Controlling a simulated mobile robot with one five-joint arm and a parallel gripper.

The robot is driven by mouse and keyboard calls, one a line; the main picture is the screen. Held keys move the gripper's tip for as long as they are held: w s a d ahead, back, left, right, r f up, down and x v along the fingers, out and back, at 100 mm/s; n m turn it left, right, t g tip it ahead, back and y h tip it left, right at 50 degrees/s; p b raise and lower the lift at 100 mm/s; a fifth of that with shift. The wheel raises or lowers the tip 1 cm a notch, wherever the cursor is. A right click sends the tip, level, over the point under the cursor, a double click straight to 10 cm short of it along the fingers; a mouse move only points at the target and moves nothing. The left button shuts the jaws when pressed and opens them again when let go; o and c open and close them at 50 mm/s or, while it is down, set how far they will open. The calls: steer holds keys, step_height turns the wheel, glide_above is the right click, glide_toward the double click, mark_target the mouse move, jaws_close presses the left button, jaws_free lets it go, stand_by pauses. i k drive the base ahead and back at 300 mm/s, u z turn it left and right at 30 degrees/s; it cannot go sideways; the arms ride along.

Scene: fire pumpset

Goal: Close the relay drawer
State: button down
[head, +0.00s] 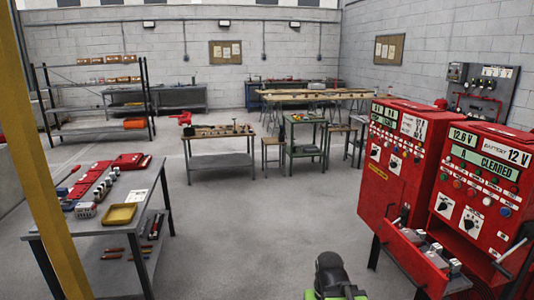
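The relay drawer (412,262) is a red drawer at the lower right, standing open. It is pulled out toward the left from the right-hand red cabinet (480,190), and its long front panel faces left. Several small grey and white relays (437,259) sit inside it. A dark opening shows in the cabinet behind it. A black and green part of my arm shows at the bottom middle, left of the drawer and apart from it in the picture. My gripper's fingers cannot be seen.
A workbench (140,205) with tools and a yellow tray is at the left, beside a yellow post (40,150). The grey floor (235,245) between bench and cabinets is clear.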

mark_target(428, 278)
steer(key=z, duration=0.3)
steer(key=k, duration=0.1)
steer(key=u, duration=3.2)
steer(key=k, duration=0.9)
steer(key=z, duration=1.5)
steer(key=i, duration=1)
steer(key=u, duration=0.1)
